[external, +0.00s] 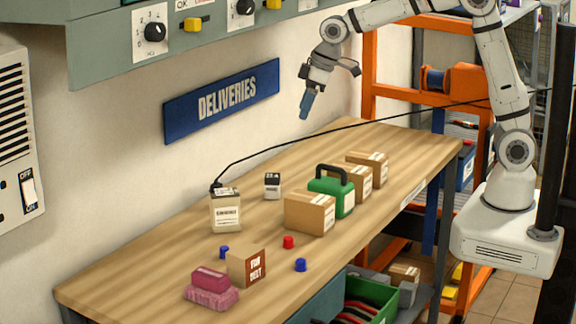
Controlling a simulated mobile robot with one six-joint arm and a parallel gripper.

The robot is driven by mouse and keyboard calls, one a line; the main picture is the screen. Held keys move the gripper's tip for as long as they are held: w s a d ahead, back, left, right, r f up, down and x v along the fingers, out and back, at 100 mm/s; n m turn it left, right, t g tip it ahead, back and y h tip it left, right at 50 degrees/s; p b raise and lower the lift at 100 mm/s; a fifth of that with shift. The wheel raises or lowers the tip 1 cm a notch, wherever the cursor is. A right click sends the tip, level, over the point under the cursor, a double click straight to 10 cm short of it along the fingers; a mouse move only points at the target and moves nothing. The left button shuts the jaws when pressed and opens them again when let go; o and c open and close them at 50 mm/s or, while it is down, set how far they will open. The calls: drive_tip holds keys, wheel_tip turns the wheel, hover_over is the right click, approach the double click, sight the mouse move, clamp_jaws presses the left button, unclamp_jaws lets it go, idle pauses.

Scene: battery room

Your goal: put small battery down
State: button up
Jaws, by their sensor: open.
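A small dark-topped block with a white label (272,186), which looks like the small battery, stands upright on the wooden table near the wall. My gripper (318,88) is up in the air above the far end of the table, well above and to the right of this block, and apart from it. It is open, with a blue part pointing down at its end. I see nothing clearly held in it. The label on the block is too small to read surely.
A larger cream box with a black cable (226,212), cardboard boxes (309,213) and a green case with a black handle (331,196) stand on the table. Small caps, a brown box (246,267) and pink blocks (211,281) lie nearer.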

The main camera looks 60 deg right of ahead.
drive_tip(key=s+d+r+m+h, duration=0.1)
drive_tip(key=s+d+r+m, duration=0.2)
drive_tip(key=s+d, duration=1.15)
drive_tip(key=s+d+f+m, duration=0.1)
drive_tip(key=s+d+f, duration=0.1)
drive_tip(key=s, duration=0.4)
drive_tip(key=s+d+f+m+h, duration=0.1)
drive_tip(key=s+d, duration=0.2)
drive_tip(key=s, duration=0.4)
drive_tip(key=shift+f+m, duration=0.4)
